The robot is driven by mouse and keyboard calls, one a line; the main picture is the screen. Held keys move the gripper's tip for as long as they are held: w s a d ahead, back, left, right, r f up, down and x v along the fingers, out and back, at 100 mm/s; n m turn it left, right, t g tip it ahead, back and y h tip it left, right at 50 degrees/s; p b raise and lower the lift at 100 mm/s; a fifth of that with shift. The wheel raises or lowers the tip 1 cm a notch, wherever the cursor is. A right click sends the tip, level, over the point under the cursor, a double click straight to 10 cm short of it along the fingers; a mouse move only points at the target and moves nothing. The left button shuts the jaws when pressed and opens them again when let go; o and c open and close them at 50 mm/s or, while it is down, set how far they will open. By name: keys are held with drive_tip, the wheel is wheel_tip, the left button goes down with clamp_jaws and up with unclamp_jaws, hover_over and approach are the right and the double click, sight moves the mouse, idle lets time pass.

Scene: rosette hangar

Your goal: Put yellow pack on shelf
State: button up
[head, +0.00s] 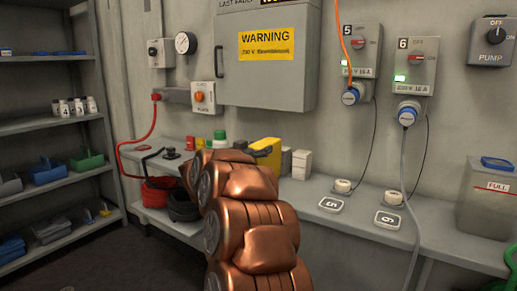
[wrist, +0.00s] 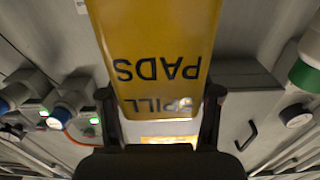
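The yellow pack (head: 267,147) shows at the back of the bench in the head view, partly behind my copper-coloured arm. In the wrist view the yellow pack (wrist: 155,40) fills the upper middle, with the words SPILL PADS upside down. My gripper (wrist: 160,112) has one dark finger close against each side of the pack's end, with no clear gap, so it looks shut on it. My arm hides the gripper in the head view. I cannot tell whether the pack touches the bench. The grey shelf unit (head: 60,125) stands at the left with several levels.
White bottles (head: 75,107) and blue and green bins (head: 86,160) stand on the shelves. An orange cable and grey cables hang at the right. Dark floor (head: 110,262) lies open before the shelves.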

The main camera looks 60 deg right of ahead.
drive_tip(key=o, duration=0.4)
drive_tip(key=shift+r, duration=0.2)
drive_tip(key=a+p, duration=0.1)
drive_tip(key=a, duration=1.1)
drive_tip(key=shift+s+p, duration=0.25)
drive_tip(key=shift+p, duration=0.05)
